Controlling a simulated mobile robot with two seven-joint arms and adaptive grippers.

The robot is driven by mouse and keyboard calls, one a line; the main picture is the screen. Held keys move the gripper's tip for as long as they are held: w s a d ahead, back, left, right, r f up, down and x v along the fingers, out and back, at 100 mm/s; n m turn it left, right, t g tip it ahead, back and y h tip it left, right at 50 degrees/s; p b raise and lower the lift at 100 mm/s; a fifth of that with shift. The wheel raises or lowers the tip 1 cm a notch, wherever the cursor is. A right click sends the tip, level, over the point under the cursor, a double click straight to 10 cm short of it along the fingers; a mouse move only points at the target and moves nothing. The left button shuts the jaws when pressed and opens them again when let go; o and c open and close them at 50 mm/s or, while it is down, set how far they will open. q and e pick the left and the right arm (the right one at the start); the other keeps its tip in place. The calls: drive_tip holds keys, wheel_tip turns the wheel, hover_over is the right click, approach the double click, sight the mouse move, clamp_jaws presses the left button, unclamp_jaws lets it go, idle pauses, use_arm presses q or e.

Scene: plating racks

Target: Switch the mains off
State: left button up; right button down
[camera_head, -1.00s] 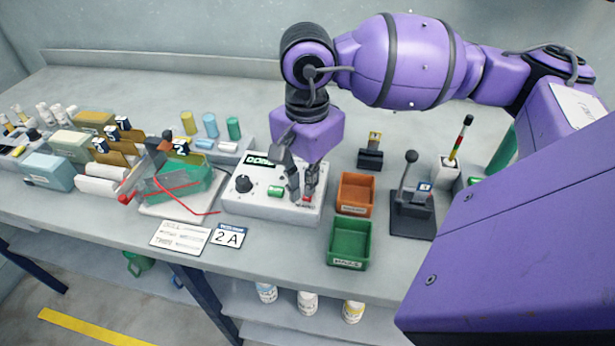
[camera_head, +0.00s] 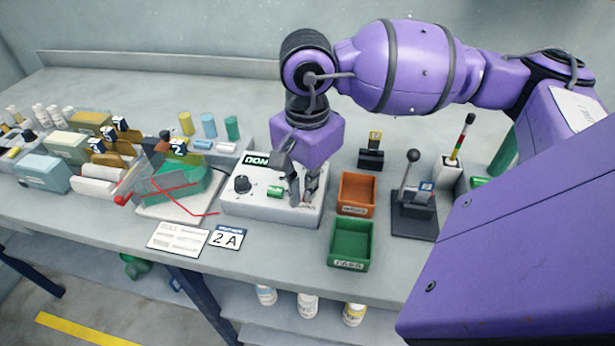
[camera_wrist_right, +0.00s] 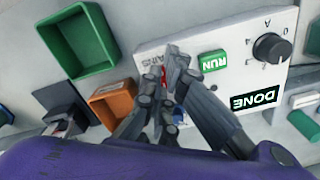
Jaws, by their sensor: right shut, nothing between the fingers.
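The white control box (camera_head: 262,212) stands on the bench. It carries a display reading DONE (camera_head: 256,160), a black knob (camera_head: 242,184) and a green RUN button (camera_head: 274,191). In the right wrist view, the red mains switch (camera_wrist_right: 163,88) shows in part beside the MAINS lettering (camera_wrist_right: 154,60); the fingers cover the rest, so its position cannot be told. My right gripper (camera_head: 308,198) is shut and empty, pointing down at the box's right end, with its fingertips at the switch. Whether they touch is unclear. My left gripper is not in view.
An orange bin (camera_head: 356,194) and a green bin (camera_head: 349,245) stand just right of the box. A black lever stand (camera_head: 413,215) is further right. Cards lie in front.

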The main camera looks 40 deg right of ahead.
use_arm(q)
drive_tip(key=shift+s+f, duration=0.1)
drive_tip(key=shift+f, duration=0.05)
use_arm(e)
drive_tip(key=shift+f, duration=0.15)
drive_tip(key=shift+r+p, duration=1.4)
drive_tip(key=shift+r, duration=2.2)
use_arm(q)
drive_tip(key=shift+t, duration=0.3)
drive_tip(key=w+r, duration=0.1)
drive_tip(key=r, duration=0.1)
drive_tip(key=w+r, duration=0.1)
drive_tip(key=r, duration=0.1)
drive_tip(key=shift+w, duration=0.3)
use_arm(e)
drive_tip(key=shift+f, duration=0.1)
